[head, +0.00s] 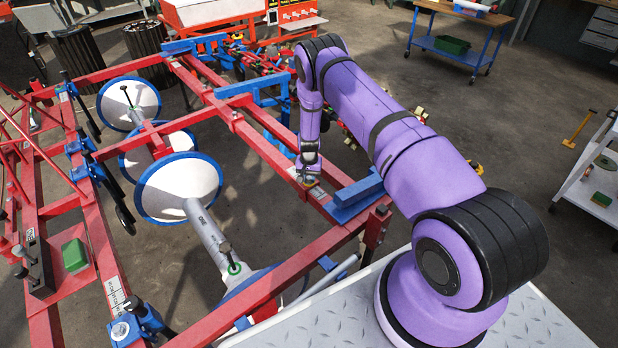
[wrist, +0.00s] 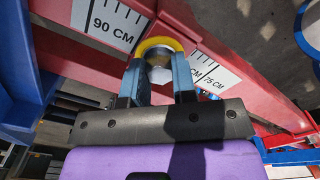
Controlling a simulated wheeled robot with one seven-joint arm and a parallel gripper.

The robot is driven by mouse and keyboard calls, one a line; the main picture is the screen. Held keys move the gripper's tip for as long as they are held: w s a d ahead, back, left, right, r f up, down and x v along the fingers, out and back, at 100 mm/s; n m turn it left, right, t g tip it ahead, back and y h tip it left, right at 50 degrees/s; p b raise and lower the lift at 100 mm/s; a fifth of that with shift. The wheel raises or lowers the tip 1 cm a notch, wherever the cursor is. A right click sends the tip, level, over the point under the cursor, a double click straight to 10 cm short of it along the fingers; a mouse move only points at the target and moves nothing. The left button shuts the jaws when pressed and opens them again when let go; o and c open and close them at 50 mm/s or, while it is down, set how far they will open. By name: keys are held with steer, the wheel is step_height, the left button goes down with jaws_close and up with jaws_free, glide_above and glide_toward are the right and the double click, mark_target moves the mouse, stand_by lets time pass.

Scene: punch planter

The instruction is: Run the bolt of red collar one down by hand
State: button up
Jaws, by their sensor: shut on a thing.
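In the wrist view, my gripper (wrist: 160,78) has its two blue-grey fingers closed on either side of a pale grey bolt head (wrist: 161,73). I cannot tell which red part is collar one. In the head view, my gripper (head: 309,177) points down at the red beam's top, and the fingers hide most of the bolt. How far the bolt is run in is hidden.
Scale labels reading 90 CM (wrist: 112,20) and 75 CM (wrist: 212,75) flank the bolt. Blue blocks (head: 357,193) sit on the beam close to my gripper. White discs with blue rims (head: 180,187) stand inside the red frame.

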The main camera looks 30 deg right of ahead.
steer(key=m, duration=0.4)
steer(key=shift+m, duration=0.3)
steer(key=m, duration=0.4)
steer(key=shift+m, duration=0.3)
steer(key=o, duration=0.9)
steer(key=shift+r, duration=0.1)
step_height(320, 180, up, 11)
steer(key=shift+f, duration=0.2)
step_height(320, 180, up, 11)
glide_above(309, 177)
steer(key=shift+s+f, duration=0.1)
stand_by(0.5)
